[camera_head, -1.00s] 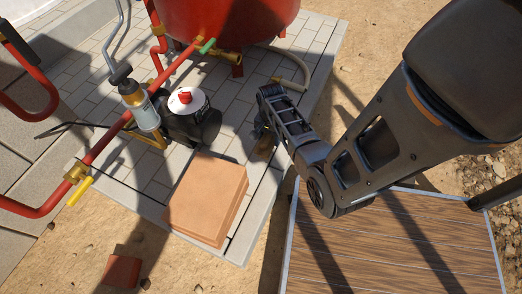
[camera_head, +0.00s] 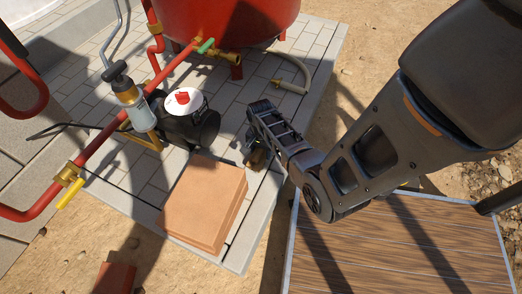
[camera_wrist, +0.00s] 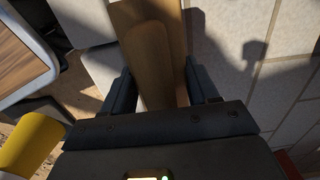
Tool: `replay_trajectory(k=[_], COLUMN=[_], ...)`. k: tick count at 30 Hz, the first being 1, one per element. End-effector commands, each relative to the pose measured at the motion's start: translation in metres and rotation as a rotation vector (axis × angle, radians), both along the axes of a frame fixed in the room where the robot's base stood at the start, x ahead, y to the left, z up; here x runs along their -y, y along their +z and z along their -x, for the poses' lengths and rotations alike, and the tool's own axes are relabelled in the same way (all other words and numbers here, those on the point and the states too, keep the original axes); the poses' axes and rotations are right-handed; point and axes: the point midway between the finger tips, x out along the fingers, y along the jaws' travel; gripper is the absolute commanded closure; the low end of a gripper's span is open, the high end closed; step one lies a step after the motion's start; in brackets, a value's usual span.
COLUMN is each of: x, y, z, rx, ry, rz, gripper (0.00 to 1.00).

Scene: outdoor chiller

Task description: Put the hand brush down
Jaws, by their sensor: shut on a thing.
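The hand brush shows as a brown wooden piece with a rounded end (camera_wrist: 148,55) between the fingers in the wrist view. My gripper (camera_wrist: 160,88) is shut on it. In the head view my gripper (camera_head: 256,155) is low over the right part of the pale paving, just right of the terracotta slab stack. The brush is mostly hidden there by my gripper and shadow. Its bristles do not show clearly, and I cannot tell whether it touches the paving.
The terracotta slabs (camera_head: 203,198) lie close left of my gripper. A black pump with a white top (camera_head: 186,102), red pipes (camera_head: 105,138) and a red tank (camera_head: 222,18) stand behind and left. A wood-plank surface (camera_head: 390,245) is at front right. Bare paving (camera_head: 275,98) lies behind my gripper.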

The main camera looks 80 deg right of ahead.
Motion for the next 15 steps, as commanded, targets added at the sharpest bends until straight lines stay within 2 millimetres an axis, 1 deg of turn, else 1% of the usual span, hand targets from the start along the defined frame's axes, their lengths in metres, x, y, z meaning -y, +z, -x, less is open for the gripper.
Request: replay_trajectory(k=[1, 6, 9, 15], x=[0.0, 0.0, 0.0, 0.0001], y=[-0.0011, -0.0008, -0.0007, -0.0002], z=[-0.0001, 0.0001, 0.0001, 0.0001], rx=[0.0, 0.0, 0.0, 0.0], ry=[0.0, 0.0, 0.0, 0.0], rz=[0.0, 0.0, 0.0, 0.0], gripper=[0.39, 0.23, 0.15, 0.15])
